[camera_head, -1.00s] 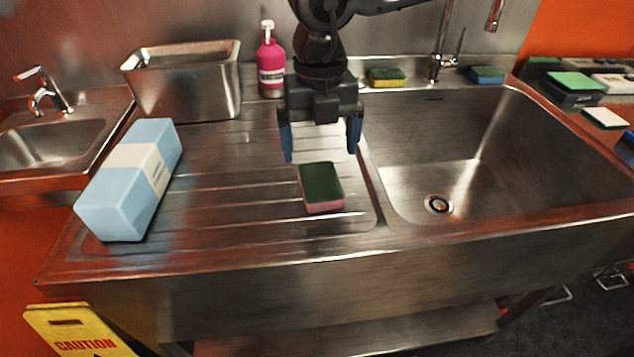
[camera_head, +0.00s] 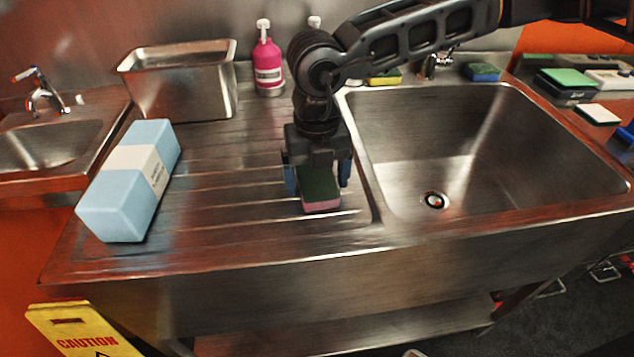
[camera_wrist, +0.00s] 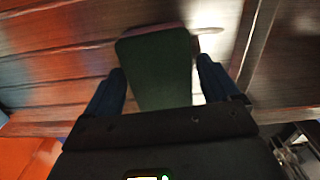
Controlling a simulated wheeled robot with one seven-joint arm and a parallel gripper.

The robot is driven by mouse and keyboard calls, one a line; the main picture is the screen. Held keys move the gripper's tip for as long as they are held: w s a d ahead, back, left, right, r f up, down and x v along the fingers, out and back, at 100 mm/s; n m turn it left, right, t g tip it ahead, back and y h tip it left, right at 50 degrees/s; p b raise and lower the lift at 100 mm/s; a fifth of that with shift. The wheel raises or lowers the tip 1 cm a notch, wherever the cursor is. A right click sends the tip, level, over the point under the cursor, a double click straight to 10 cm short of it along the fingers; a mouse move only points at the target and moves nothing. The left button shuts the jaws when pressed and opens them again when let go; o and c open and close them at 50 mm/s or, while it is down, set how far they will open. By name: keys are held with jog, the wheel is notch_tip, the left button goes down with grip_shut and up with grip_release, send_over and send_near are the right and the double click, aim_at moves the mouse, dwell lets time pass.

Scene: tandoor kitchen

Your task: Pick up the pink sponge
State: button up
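The pink sponge (camera_head: 321,204) has a dark green top and lies flat on the ribbed steel drainboard, left of the big basin. My gripper (camera_head: 318,184) is lowered over it, with one blue finger on each side. In the wrist view the sponge's green face (camera_wrist: 157,68) shows between the two fingertips of my gripper (camera_wrist: 163,75). The fingers look spread, with a narrow gap on each side of the sponge. The back part of the sponge is hidden by my gripper in the head view.
A light blue package (camera_head: 128,190) lies on the left of the drainboard. A steel bin (camera_head: 183,90) and a pink bottle (camera_head: 268,68) stand at the back. The empty basin (camera_head: 470,150) is to the right. Yellow (camera_head: 384,79) and blue (camera_head: 482,72) sponges sit on the back ledge.

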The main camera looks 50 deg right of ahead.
aim_at(317, 178)
jog(key=c, duration=0.8)
jog(key=shift+r, duration=0.1)
jog(key=shift+r, duration=0.55)
notch_tip(317, 178, up, 3)
jog(key=shift+f+b, duration=0.15)
jog(key=shift+b, duration=0.35)
jog(key=s+d+r, duration=0.2)
jog(key=s, duration=0.1)
jog(key=s+d+r+b, duration=0.1)
jog(key=s+d+r, duration=0.1)
jog(key=s+d, duration=0.1)
jog(key=s+d+r, duration=0.2)
jog(key=s+r, duration=0.1)
jog(key=shift+d+b, duration=0.15)
jog(key=shift+b, duration=0.2)
jog(key=shift+c, duration=0.7)
jog(key=o, duration=0.5)
jog(key=c, duration=0.4)
jog(key=shift+o, duration=0.2)
